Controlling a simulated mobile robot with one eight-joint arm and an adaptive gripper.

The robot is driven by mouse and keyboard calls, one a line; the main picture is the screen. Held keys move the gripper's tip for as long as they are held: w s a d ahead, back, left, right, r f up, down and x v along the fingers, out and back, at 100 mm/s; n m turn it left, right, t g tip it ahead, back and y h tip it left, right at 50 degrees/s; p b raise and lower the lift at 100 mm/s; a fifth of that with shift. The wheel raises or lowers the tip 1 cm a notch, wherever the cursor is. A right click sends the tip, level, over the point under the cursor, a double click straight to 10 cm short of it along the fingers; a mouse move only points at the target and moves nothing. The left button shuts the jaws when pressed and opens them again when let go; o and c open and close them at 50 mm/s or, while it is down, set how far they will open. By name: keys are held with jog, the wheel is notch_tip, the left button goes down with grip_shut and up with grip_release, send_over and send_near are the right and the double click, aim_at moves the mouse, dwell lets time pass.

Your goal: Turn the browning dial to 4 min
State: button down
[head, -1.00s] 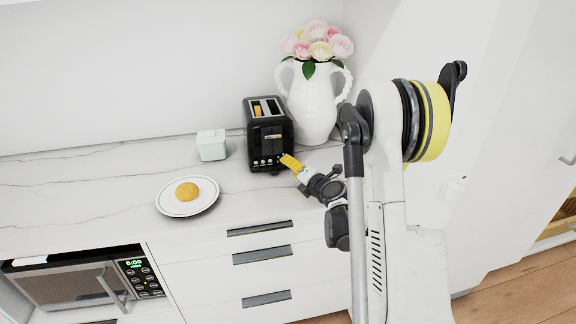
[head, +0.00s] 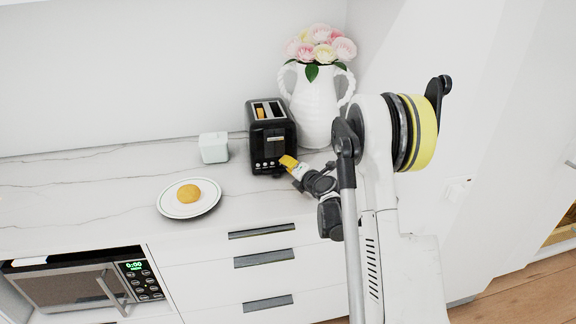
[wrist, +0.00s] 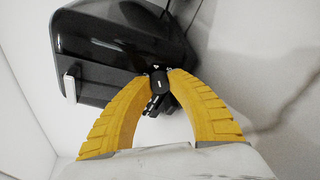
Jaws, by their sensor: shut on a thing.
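The black toaster (head: 270,132) stands on the counter with a bread slice (head: 261,112) in one slot. It fills the upper left of the wrist view (wrist: 110,45). The browning dial (wrist: 159,83) is a small black knob with a light mark, on the toaster's front. My gripper (wrist: 160,76) has its yellow fingertips on both sides of the dial, shut on it. In the head view my gripper (head: 287,161) is at the lower right of the toaster's front and hides the dial. The dial's setting cannot be read.
A white vase (head: 314,105) with pink and cream flowers stands right behind the toaster. A small pale box (head: 214,147) is to its left. A plate (head: 171,211) with a round yellow-brown item lies front left. A microwave (head: 70,290) is below the counter.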

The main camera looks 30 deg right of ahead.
jog(key=shift+n+h, duration=0.3)
jog(key=shift+n, duration=0.2)
jog(key=c, duration=1.2)
grip_release()
jog(key=shift+s, duration=0.1)
jog(key=v, duration=1.2)
jog(key=shift+r, duration=0.25)
